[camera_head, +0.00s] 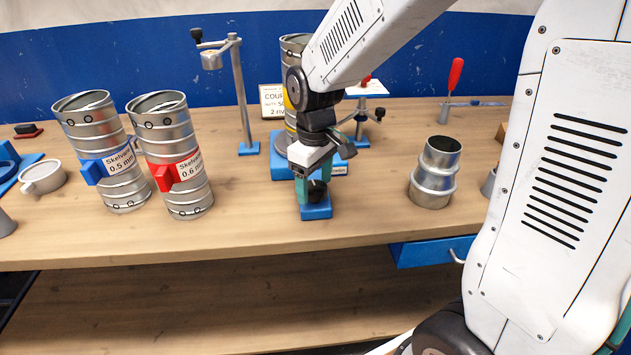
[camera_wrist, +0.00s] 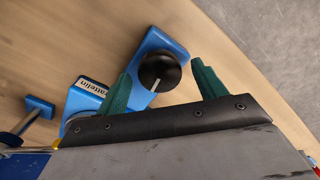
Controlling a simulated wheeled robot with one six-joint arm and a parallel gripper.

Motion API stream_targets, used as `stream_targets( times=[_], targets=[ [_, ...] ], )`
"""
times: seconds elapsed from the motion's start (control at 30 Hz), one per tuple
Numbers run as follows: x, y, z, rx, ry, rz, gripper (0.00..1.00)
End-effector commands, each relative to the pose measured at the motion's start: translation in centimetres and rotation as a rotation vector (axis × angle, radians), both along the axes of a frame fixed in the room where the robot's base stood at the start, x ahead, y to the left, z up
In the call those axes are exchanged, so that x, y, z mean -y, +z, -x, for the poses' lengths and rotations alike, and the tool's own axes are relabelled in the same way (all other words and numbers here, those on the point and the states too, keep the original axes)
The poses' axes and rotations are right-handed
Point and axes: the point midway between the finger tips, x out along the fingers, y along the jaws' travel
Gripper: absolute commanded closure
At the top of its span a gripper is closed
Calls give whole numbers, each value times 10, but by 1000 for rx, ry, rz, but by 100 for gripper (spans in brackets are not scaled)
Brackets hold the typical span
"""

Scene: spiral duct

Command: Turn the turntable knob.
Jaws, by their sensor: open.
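The black round turntable knob (camera_wrist: 160,72) has a white pointer line and sits on a blue block. In the head view the knob (camera_head: 317,191) shows at the front of the blue block (camera_head: 316,212), partly hidden by my gripper. My gripper (camera_wrist: 162,69) is open above it, with one teal finger on each side of the knob in the wrist view. A gap shows on the right; contact on the left cannot be told. The turntable (camera_head: 281,141) stands behind, carrying a metal duct (camera_head: 294,46), and is largely hidden by my arm.
Two spiral ducts, labelled 0.5 mm (camera_head: 105,150) and 0.6 mm (camera_head: 172,155), stand at left. A clamp stand (camera_head: 242,95) rises behind. A metal reducer (camera_head: 434,172) stands to the right, and a red-handled tool (camera_head: 454,76) is farther back. The bench front edge is close to the knob.

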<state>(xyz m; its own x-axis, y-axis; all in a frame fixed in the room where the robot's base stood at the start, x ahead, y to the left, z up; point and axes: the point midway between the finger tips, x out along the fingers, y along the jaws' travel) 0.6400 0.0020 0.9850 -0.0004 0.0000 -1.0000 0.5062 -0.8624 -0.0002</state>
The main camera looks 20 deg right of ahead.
Motion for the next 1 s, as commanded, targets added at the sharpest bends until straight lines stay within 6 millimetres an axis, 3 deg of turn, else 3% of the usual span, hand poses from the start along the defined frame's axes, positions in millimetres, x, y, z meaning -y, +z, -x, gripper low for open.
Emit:
stream_targets(
  times=[0.3, 0.5, 1.0],
  targets=[
    [0, 51, -1, 4, 0, 0, 30],
    [0, 72, 0, 2, 0, 0, 30],
    [0, 75, 0, 1, 0, -1, 30]
  ],
)
